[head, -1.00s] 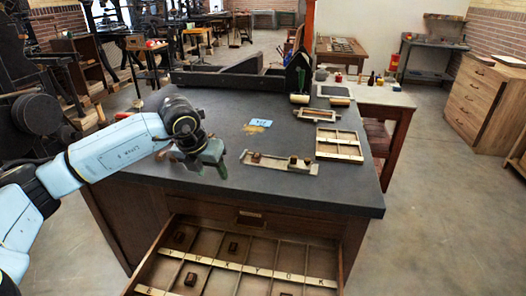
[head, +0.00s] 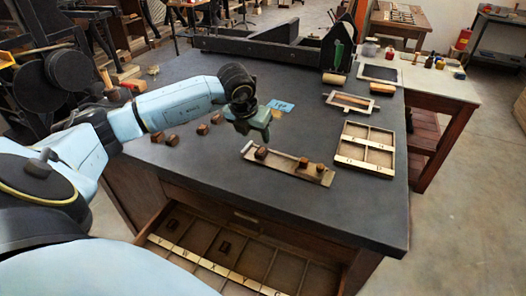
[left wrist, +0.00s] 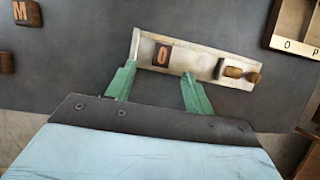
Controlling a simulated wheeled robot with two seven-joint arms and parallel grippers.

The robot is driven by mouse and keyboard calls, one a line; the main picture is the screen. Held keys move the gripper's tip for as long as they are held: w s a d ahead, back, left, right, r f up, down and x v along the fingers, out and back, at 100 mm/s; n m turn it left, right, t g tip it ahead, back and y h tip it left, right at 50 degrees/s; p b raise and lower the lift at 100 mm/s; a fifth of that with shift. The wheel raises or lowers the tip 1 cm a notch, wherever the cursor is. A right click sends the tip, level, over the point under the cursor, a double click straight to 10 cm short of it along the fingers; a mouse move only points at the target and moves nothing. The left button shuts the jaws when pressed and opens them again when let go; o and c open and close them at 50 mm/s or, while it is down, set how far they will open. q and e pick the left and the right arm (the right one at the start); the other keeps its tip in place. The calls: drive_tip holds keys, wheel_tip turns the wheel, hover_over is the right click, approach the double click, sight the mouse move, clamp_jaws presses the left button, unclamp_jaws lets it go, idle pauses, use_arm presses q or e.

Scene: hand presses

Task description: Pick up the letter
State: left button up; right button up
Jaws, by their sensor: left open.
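A wooden letter block marked O (left wrist: 162,54) lies on a narrow metal tray (left wrist: 204,63), between and just beyond my left gripper's fingertips (left wrist: 158,74) in the left wrist view. The fingers are open and empty. In the head view my left gripper (head: 252,128) hangs above the counter near the left end of the tray (head: 285,168), close to the letter block (head: 261,153). Smaller wooden pieces (head: 303,162) sit at the tray's right end. A block marked M (left wrist: 25,12) is at the left edge of the wrist view. My right gripper is not in view.
Several loose blocks (head: 202,129) lie on the dark counter (head: 330,225) left of the tray. A divided type case (head: 366,149) and a small framed tray (head: 350,102) are to the right. An open drawer (head: 215,258) juts out below the front edge.

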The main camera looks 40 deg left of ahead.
sight(261, 149)
use_arm(q)
drive_tip(key=shift+x, duration=0.8)
drive_tip(key=shift+w+f, duration=0.15)
drive_tip(key=shift+f, duration=0.25)
drive_tip(key=shift+w+f, duration=0.2)
drive_tip(key=shift+f, duration=0.3)
drive_tip(key=x, duration=0.3)
drive_tip(key=shift+w+d+f, duration=0.1)
drive_tip(key=shift+d+f, duration=0.15)
drive_tip(key=shift+f, duration=0.15)
drive_tip(key=shift+w+f, duration=0.1)
drive_tip(key=shift+f, duration=0.2)
drive_tip(key=shift+a, duration=0.1)
drive_tip(key=c, duration=1)
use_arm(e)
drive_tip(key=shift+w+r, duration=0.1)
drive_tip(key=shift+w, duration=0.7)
use_arm(q)
drive_tip(key=shift+c, duration=0.2)
